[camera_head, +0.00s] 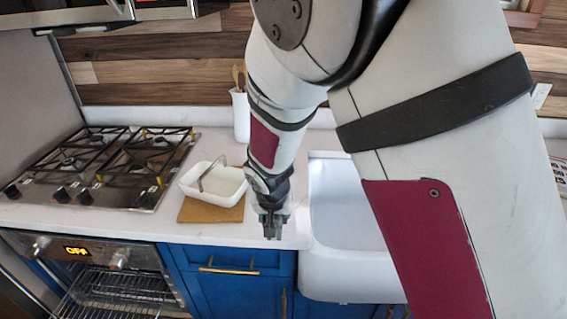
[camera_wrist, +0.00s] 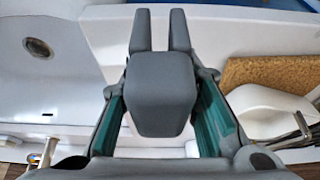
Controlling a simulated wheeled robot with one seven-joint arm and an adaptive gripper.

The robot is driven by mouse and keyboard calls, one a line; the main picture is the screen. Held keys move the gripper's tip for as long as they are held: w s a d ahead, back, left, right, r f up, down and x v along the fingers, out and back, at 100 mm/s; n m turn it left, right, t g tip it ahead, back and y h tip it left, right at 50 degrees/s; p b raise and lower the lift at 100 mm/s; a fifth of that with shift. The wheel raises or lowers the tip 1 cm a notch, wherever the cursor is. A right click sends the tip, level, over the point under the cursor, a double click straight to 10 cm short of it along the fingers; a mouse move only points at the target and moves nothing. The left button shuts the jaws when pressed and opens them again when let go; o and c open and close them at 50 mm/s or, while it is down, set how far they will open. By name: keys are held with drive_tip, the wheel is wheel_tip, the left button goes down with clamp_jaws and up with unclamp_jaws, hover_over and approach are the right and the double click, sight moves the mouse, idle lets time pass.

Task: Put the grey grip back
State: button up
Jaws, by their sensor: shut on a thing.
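My gripper (camera_head: 272,228) hangs fingers-down over the front part of the white counter, between the white dish and the sink. In the wrist view my gripper (camera_wrist: 160,35) is shut on the grey grip (camera_wrist: 165,92), a smooth blocky dark grey piece between the teal-marked sides. Two narrow grey prongs show beyond the block; I cannot tell whether they are my fingertips or part of the grip. The grip hides the contact behind it. In the head view it is too small and dark to tell from the fingers.
A white dish (camera_head: 229,186) with a metal utensil (camera_head: 203,178) stands on a cork mat (camera_head: 200,211) left of my gripper. The gas hob (camera_head: 105,168) is farther left. The white sink (camera_head: 345,225) is to the right. A white utensil jug (camera_head: 241,115) stands behind.

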drive_tip(key=w, duration=0.8)
drive_tip(key=shift+w+f, duration=0.3)
drive_tip(key=shift+f, duration=0.1)
drive_tip(key=shift+s+p+x, duration=0.15)
drive_tip(key=shift+p+x, duration=0.05)
drive_tip(key=shift+x, duration=0.7)
drive_tip(key=shift+s+p+x, duration=0.1)
drive_tip(key=shift+p+x, duration=0.05)
drive_tip(key=shift+x, duration=0.7)
drive_tip(key=shift+f, duration=0.3)
drive_tip(key=o, duration=1.2)
drive_tip(key=shift+c, duration=0.2)
